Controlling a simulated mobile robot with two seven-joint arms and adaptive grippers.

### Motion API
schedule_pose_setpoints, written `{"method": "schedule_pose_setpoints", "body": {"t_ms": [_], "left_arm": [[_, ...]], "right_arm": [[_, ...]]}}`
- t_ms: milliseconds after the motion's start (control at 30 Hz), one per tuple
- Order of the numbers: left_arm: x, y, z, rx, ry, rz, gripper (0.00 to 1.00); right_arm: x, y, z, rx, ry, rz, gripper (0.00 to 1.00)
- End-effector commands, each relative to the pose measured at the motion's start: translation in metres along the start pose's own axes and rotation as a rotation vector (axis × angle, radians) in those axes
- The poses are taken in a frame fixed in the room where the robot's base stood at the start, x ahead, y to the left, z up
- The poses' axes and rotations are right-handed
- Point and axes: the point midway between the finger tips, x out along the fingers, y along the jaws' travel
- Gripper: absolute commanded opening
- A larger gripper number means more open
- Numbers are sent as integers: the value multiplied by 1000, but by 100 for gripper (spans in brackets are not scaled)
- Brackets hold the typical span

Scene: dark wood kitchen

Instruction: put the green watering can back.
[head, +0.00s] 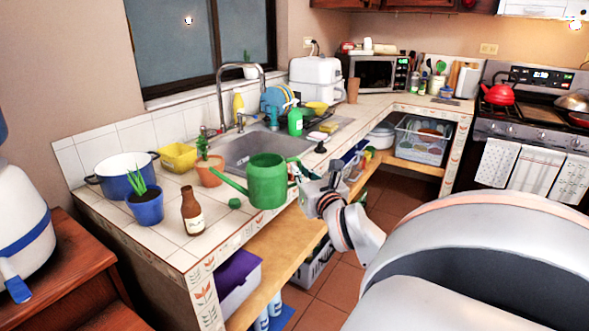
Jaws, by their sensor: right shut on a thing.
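The green watering can (267,182) is upright at the front edge of the tiled counter, in front of the sink, with its spout pointing left. My right gripper (299,174) is shut on the can at its right side, where the handle is mostly hidden. I cannot tell whether the can's base touches the counter or hangs just above it. My left gripper is not in view.
A brown bottle (192,211), a potted aloe (147,207), a terracotta cactus pot (210,172) and a blue pot (123,176) stand left of the can. The sink (262,143) is behind. Bare tiles (160,237) show at front left.

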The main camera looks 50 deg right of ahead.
Motion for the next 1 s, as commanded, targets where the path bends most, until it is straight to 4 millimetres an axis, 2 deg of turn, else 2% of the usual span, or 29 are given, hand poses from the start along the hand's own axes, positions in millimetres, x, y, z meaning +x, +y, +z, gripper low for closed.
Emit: {"method": "schedule_pose_setpoints", "body": {"t_ms": [33, 133, 367, 467, 567, 800, 1000], "left_arm": [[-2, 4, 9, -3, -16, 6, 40], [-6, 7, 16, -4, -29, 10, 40], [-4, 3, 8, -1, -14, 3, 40], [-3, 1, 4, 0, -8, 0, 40], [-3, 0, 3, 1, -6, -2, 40], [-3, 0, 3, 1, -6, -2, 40], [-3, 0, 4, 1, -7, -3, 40]], "right_arm": [[-5, 7, -2, 2, 0, 14, 0], [-12, 17, -7, 2, 2, 33, 0], [-34, 48, -22, 2, 5, 91, 0], [-47, 68, -32, 1, 7, 129, 0], [-63, 90, -43, 2, 10, 172, 0], [-114, 164, -78, 1, 18, 312, 0], [-148, 216, -101, -2, 20, 409, 0]]}}
